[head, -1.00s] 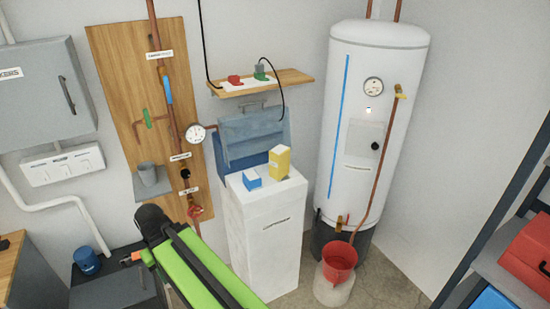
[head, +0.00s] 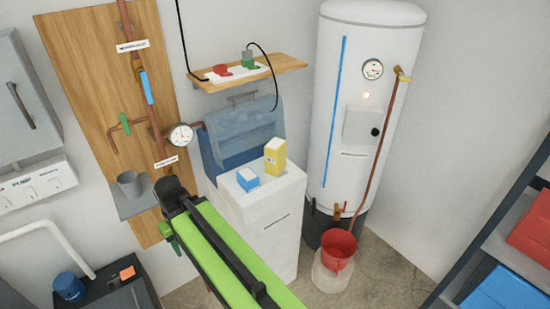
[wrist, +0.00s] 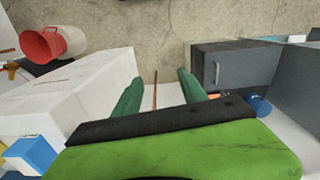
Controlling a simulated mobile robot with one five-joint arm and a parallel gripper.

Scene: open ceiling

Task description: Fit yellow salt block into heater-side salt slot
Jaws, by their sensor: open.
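The yellow salt block (head: 275,156) stands upright at the back of the white cabinet's top (head: 262,196), on the side toward the heater, right of the blue block (head: 247,179). I cannot tell whether it stands in a slot or on the surface; no slot is clearly visible. In the wrist view the blue block (wrist: 32,153) shows at the lower left, with a sliver of yellow at the edge. My gripper (wrist: 160,90) is open and empty, its two green fingers apart beside the cabinet.
The white heater tank (head: 368,100) stands right of the cabinet, with a red bucket (head: 338,252) below. A blue lid (head: 242,140) stands raised behind the cabinet. A shelf (head: 250,80) hangs above. A pipe board with a gauge (head: 181,135) is at left.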

